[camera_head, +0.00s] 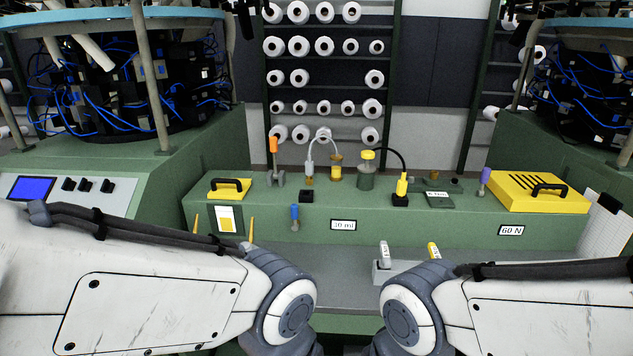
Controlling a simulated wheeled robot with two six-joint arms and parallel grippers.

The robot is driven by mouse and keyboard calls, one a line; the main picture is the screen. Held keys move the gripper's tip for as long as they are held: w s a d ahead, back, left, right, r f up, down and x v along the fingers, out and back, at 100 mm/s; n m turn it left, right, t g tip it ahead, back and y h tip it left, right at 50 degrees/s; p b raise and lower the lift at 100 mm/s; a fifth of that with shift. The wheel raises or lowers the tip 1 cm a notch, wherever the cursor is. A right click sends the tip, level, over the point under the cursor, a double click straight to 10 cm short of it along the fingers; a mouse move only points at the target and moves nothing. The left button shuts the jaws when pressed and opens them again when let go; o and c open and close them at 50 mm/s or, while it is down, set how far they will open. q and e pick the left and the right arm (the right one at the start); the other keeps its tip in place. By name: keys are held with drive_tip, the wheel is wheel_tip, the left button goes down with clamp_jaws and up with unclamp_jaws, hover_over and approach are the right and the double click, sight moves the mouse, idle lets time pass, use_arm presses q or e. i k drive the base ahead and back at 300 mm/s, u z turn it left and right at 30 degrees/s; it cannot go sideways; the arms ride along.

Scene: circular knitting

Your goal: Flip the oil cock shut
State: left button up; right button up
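No part is labelled as the oil cock, and I cannot tell for sure which it is. A blue-handled lever (295,213) stands upright on the front face of the green bench, left of the "10 ml" label (343,225). An orange-handled lever (273,147) stands upright on the bench top. To its right, a curved clear tube (322,133) joins a grey nozzle to a small amber oil cup (336,167). A purple-handled lever (485,178) is farther right. Both my arms enter along the bottom, but neither gripper shows.
A green bench (260,221) crosses the middle. A yellow handled box (230,189) is on its left, a larger yellow box (540,192) on its right. A green can with yellow cap (367,171) stands behind. A grey holder (381,275) with marked sticks is in front.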

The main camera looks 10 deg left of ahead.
sight(294, 207)
drive_tip(key=u, duration=0.25)
drive_tip(key=i, duration=1.1)
drive_tip(key=z, duration=0.7)
